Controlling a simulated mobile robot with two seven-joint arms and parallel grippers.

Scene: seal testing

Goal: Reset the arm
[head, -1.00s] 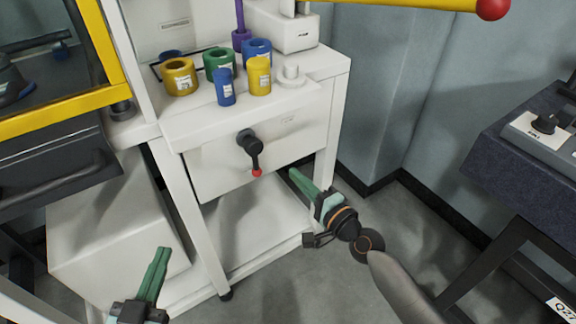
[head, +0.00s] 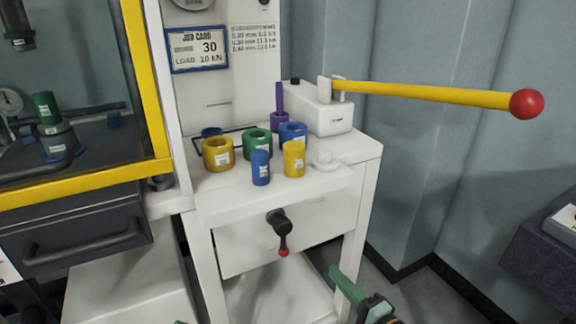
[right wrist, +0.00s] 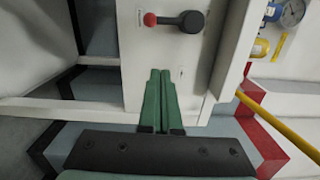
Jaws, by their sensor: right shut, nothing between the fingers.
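My right gripper (head: 352,292) is in the lower right of the head view, in front of the white bench, with green fingers. In the right wrist view its fingers (right wrist: 161,85) are together and empty, below a black lever with a red knob (right wrist: 180,20). That lever (head: 280,227) is on the bench's front panel in the head view, and the gripper is apart from it, lower and to the right. Only a small green tip, likely of my left gripper (head: 183,322), shows at the bottom edge of the head view.
Yellow, green and blue rings and cylinders (head: 218,153) stand on the white bench (head: 200,205). A long yellow bar with a red ball (head: 430,94) reaches right from a white block. A yellow-framed cabinet (head: 150,90) is at left. A dark table (head: 545,250) is at right.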

